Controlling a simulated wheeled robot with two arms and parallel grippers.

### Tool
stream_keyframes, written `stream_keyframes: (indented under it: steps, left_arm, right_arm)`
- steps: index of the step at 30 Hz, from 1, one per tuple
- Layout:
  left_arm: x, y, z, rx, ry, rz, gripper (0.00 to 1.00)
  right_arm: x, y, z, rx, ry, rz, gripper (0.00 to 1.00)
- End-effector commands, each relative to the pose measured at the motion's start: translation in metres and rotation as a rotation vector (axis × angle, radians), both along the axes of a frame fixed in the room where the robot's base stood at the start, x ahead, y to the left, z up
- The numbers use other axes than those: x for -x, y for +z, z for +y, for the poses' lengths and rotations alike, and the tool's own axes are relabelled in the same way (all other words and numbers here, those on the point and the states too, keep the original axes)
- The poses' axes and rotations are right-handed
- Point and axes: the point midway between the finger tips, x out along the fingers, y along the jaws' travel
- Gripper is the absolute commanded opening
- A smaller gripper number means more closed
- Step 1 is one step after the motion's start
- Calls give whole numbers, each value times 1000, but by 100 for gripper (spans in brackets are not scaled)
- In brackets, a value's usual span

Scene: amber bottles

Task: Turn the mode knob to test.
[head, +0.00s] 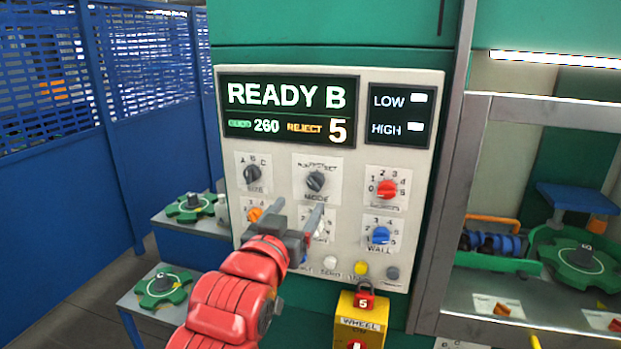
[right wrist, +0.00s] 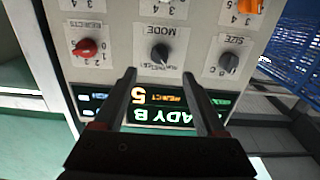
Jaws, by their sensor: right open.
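The mode knob (head: 316,181) is a dark grey knob on a white label plate marked MODE, in the upper middle of the control panel (head: 352,258). Its position words are too small to read surely, so I cannot tell its setting. In the right wrist view the knob (right wrist: 160,53) appears upside down, beyond the fingertips. My right gripper (head: 296,211) is open and empty, below and in front of the knob. Its two fingers (right wrist: 160,76) point at the panel, apart from the knob. My left gripper is not in view.
The size knob (head: 252,174) is left of the mode knob and the red rejects knob (head: 387,189) is right. An orange knob (head: 255,214) and the blue wall knob (head: 380,235) sit lower. The display (head: 290,110) above reads READY B. A yellow box (head: 360,322) stands below.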

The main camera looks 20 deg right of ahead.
Motion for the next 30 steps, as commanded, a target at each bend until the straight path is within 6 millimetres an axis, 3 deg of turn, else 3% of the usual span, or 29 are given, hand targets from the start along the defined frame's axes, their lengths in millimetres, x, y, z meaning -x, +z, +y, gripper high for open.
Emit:
stream_keyframes:
  steps: [6,12,25,26,30]
  left_arm:
    - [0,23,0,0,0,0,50]
    - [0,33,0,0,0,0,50]
    - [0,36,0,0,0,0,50]
    - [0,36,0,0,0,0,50]
    - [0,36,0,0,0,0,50]
  right_arm:
    - [-40,5,-29,1,-4,-1,73]
    - [-66,3,-45,1,-1,0,73]
    - [-76,1,-52,0,1,-4,73]
    - [-76,1,-52,0,1,-4,71]
    - [-76,1,-52,0,1,-4,46]
